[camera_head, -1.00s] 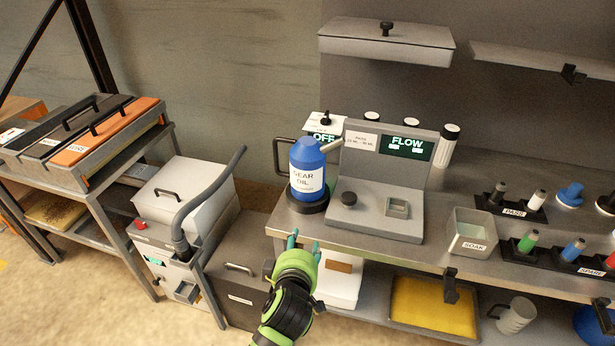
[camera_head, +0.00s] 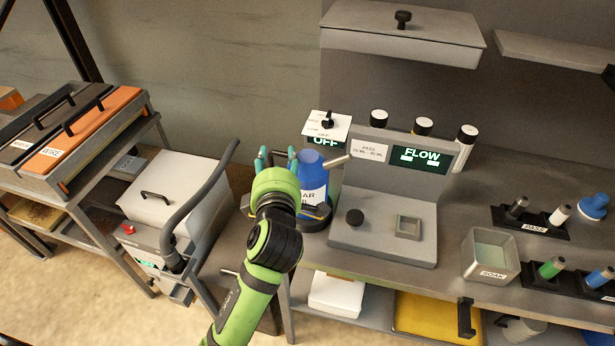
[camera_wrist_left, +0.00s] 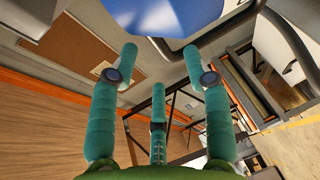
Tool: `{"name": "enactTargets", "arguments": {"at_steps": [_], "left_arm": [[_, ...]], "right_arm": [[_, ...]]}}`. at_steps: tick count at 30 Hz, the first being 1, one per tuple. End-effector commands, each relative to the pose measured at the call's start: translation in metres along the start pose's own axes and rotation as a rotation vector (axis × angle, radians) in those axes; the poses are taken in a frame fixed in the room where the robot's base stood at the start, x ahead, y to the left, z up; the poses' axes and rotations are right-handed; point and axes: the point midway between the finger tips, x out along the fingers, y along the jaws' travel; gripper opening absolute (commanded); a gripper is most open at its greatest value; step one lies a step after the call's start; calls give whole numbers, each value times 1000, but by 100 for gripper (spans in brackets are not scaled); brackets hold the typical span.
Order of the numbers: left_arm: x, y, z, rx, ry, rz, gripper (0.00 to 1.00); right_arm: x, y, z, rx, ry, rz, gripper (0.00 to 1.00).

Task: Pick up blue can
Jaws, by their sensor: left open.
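The blue can (camera_head: 314,178) with a white gear oil label stands upright on a dark round base at the left end of the workbench. My left gripper (camera_head: 277,158) is in front of it and to its left, and the gripper and wrist hide part of the can and label. In the left wrist view, the gripper's teal fingers (camera_wrist_left: 158,85) are spread and empty. A blue surface, likely the can (camera_wrist_left: 180,15), shows at the top edge beyond the fingertips. My right gripper does not show.
The grey flow test station (camera_head: 385,225) stands close to the can's right. A soak container (camera_head: 490,255) and racks of small nozzles are farther right. A white-lidded machine with a hose (camera_head: 200,200) stands left.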

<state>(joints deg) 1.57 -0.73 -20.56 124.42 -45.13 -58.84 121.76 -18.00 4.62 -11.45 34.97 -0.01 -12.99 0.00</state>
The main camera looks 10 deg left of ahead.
Motion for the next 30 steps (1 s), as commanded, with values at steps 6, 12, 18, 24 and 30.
{"name": "enactTargets", "arguments": {"at_steps": [6,12,18,24,30], "left_arm": [[29,2,5,6,0,1,49],[38,-1,6,3,-1,0,49],[38,-2,6,2,-2,0,33],[38,-2,6,2,-2,-1,0],[38,3,6,-3,-3,8,0]], "right_arm": [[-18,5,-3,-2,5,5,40],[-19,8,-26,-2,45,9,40],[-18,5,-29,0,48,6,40],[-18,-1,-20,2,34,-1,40],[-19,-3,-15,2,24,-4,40]]}}
